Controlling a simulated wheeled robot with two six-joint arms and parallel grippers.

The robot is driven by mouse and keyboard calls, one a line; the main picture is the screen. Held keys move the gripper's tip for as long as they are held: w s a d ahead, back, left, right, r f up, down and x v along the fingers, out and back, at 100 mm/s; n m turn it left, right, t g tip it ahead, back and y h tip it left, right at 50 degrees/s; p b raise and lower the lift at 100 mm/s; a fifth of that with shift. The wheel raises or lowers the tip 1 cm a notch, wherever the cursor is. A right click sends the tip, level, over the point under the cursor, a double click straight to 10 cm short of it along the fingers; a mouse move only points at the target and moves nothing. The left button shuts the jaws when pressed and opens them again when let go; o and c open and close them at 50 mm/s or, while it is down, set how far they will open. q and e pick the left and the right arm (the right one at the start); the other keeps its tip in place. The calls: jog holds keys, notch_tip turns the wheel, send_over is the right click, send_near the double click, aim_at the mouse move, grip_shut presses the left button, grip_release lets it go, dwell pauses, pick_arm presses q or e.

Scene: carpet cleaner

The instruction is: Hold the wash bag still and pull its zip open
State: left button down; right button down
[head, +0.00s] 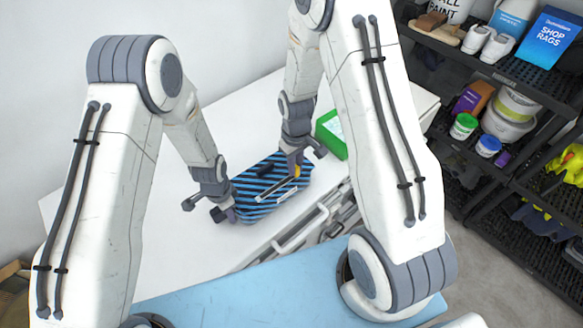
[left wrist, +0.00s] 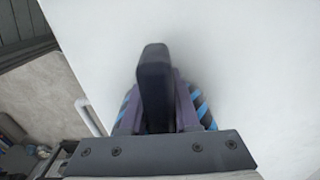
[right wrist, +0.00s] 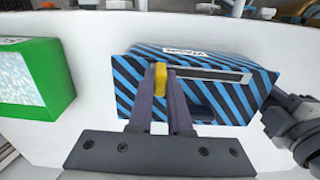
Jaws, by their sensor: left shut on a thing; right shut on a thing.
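The wash bag (head: 268,203), striped blue and black, lies on the white worktop; it fills the middle of the right wrist view (right wrist: 235,100). My left gripper (head: 229,212) is shut on the bag's left end. In the left wrist view its dark fingers (left wrist: 157,95) hide most of the bag, with stripes (left wrist: 201,106) showing beside them. My right gripper (head: 297,168) is shut on the yellow zip pull (right wrist: 160,77) near the bag's other end. A dark strip with pale edges, the zip line (right wrist: 215,73), runs from the pull toward the left gripper's end. Whether it gapes is unclear.
A green box (head: 331,134) stands close beyond the bag's right end. The worktop (head: 120,205) is clear to the left. Drawer fronts with handles (head: 300,232) lie below its front edge. Dark shelves (head: 470,60) with several containers stand at right.

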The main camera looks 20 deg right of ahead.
jog(key=c, duration=0.8)
grip_release()
jog(key=shift+d, duration=0.1)
jog(key=shift+c, duration=0.2)
notch_tip(320, 180, up, 12)
